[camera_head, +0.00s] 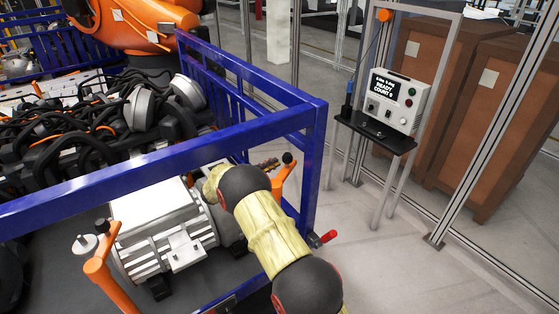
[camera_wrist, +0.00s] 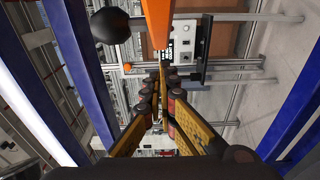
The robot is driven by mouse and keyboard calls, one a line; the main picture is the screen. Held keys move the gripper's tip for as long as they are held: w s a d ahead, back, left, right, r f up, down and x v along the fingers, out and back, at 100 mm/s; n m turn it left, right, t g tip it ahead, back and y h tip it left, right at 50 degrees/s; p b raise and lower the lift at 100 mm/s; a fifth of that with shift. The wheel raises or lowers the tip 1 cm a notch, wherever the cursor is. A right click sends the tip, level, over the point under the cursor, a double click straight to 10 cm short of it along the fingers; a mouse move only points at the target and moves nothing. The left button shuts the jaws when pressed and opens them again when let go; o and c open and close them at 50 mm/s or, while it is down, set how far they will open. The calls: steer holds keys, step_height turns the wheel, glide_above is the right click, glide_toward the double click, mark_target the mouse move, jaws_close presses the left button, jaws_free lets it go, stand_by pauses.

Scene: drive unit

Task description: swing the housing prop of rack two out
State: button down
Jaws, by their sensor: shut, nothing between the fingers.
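An orange prop (camera_head: 281,181) with a black ball knob (camera_head: 287,158) stands at the right end of the blue rack (camera_head: 315,150). In the wrist view the orange bar (camera_wrist: 156,20) and the black ball (camera_wrist: 111,26) are at the top, just ahead of the fingers. My gripper (camera_head: 274,163) is beside the knob, on its left in the head view. In the wrist view its fingers (camera_wrist: 160,76) are closed together with nothing between them. Whether they touch the prop cannot be told. My arm hides the prop's lower part.
A silver ribbed motor housing (camera_head: 160,235) lies inside the rack. Another orange post (camera_head: 105,270) stands at its left. A red-tipped handle (camera_head: 326,238) sticks out near the rack's right corner post. A control box (camera_head: 398,98) stands at back right; the floor between is clear.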

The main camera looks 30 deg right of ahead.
steer(key=a, duration=0.4)
steer(key=s+a, duration=0.1)
steer(key=a, duration=0.2)
steer(key=shift+a, duration=0.1)
